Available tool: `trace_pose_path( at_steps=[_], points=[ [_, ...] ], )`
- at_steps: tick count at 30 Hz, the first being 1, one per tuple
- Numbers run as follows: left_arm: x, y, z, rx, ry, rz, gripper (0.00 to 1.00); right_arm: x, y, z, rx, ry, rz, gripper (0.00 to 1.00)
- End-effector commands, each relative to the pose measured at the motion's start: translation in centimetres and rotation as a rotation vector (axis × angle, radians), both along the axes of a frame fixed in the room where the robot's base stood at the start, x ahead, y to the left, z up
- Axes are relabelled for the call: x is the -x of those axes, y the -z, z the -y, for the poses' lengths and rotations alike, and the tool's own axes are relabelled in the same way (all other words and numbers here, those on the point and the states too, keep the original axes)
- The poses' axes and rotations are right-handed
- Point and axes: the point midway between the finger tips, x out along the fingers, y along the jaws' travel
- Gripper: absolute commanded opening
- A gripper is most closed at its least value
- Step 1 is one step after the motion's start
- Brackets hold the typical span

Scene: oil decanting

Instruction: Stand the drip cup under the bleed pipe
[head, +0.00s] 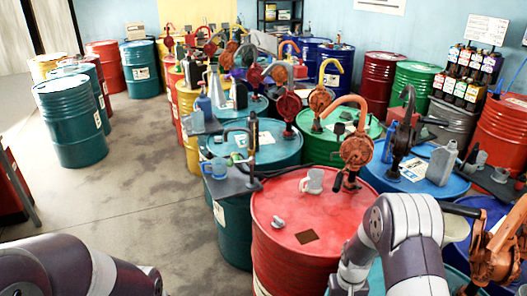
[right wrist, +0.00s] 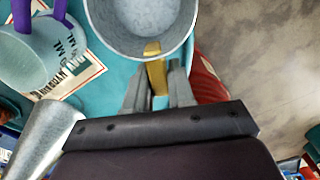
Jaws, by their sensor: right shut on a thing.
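In the right wrist view my right gripper (right wrist: 157,86) is shut on the brass-coloured handle (right wrist: 154,64) of a round grey metal cup (right wrist: 138,42). I look into its open top, and it appears empty; the picture's top edge cuts it off. It is over a teal drum top (right wrist: 102,98); whether it touches that top I cannot tell. In the head view my right arm hides this gripper and the cup. My left gripper is outside both views. No pipe is clearly recognisable as the bleed pipe.
A jug with purple handle parts (right wrist: 25,60) and a grey metal cone-like vessel (right wrist: 48,135) are left of the gripper. A red drum (head: 290,215) bears a white mug (head: 313,181). Orange hand pumps (head: 356,150) rise from crowded drums.

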Motion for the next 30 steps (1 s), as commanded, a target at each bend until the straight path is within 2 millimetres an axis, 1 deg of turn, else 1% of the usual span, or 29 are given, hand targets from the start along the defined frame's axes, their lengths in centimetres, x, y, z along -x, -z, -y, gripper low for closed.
trace_pose_path(
  at_steps=[1,3,6,12,30],
  points=[
    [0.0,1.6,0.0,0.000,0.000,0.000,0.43,0.8,1.0,-0.8,0.000,-0.011,-0.002,0.00],
    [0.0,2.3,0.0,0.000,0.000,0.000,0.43,1.7,1.1,-1.8,0.000,-0.033,-0.007,0.00],
    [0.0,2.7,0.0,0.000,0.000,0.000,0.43,1.5,0.8,-2.5,0.000,-0.055,0.006,0.00],
    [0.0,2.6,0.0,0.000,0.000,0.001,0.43,1.4,0.6,-2.9,0.001,-0.065,0.011,0.00],
    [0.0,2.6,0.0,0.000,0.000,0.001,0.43,1.4,0.6,-2.8,0.001,-0.065,0.011,0.00]
  ],
)
